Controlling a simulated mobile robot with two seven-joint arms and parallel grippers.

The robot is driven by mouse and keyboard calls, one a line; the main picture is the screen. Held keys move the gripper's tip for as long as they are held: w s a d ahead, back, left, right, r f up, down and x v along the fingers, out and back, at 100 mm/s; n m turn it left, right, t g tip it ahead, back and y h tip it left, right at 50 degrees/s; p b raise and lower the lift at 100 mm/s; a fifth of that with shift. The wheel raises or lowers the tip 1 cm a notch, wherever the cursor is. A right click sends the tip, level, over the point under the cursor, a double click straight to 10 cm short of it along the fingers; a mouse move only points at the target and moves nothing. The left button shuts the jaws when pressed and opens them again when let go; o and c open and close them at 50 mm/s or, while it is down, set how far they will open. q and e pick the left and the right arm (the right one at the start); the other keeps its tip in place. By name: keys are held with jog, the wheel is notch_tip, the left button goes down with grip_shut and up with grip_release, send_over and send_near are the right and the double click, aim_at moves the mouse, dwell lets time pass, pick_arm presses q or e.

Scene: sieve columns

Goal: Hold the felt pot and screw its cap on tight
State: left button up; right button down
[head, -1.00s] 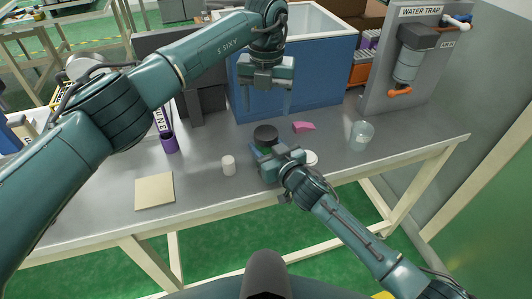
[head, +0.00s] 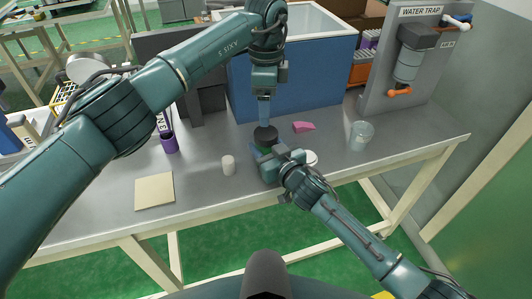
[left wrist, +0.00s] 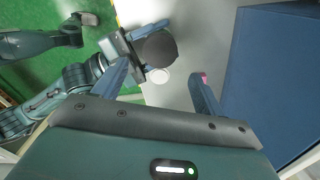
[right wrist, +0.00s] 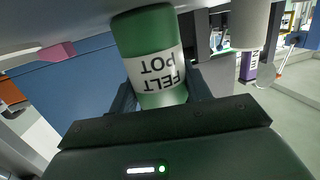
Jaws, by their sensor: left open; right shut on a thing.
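The felt pot (right wrist: 155,65) is green with a white label that reads upside down in the right wrist view. My right gripper (head: 270,158) is shut around it, and the pot is mostly hidden in the head view. The dark round cap (head: 265,135) sits on top of the pot; how tight it is cannot be told. In the left wrist view the cap (left wrist: 157,49) shows just beyond and between the fingers. My left gripper (head: 265,122) points down directly above the cap, with its fingers (left wrist: 160,78) spread and empty.
A white cylinder (head: 228,166) stands left of the pot. A white disc (head: 311,158), a pink wedge (head: 303,127) and a clear beaker (head: 361,136) are to the right. A blue bin (head: 300,80) stands close behind.

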aim_at(266, 132)
pick_arm(q)
jog(key=shift+f, duration=4.05)
jog(key=shift+c, duration=0.3)
